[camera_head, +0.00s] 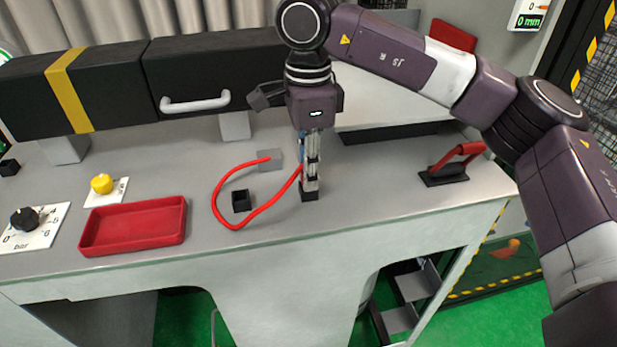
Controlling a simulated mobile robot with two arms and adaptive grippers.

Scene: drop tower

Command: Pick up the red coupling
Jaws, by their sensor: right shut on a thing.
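A red cable or hose (216,197) lies in a loop on the grey bench. One end meets a small grey square plate (270,160), and the other runs up to my right gripper. My right gripper (310,188) points straight down over the bench and is shut at the hose's end. The red coupling itself is hidden between the fingers or too small to tell. A dark block shows right at the fingertips. My left gripper is not in view.
A small black open socket (241,200) stands inside the hose loop. A red tray (134,226), a yellow knob (102,184) and a black dial (24,219) are at the left. A red-handled lever (455,163) stands at the right. A black drawer unit (215,75) is behind.

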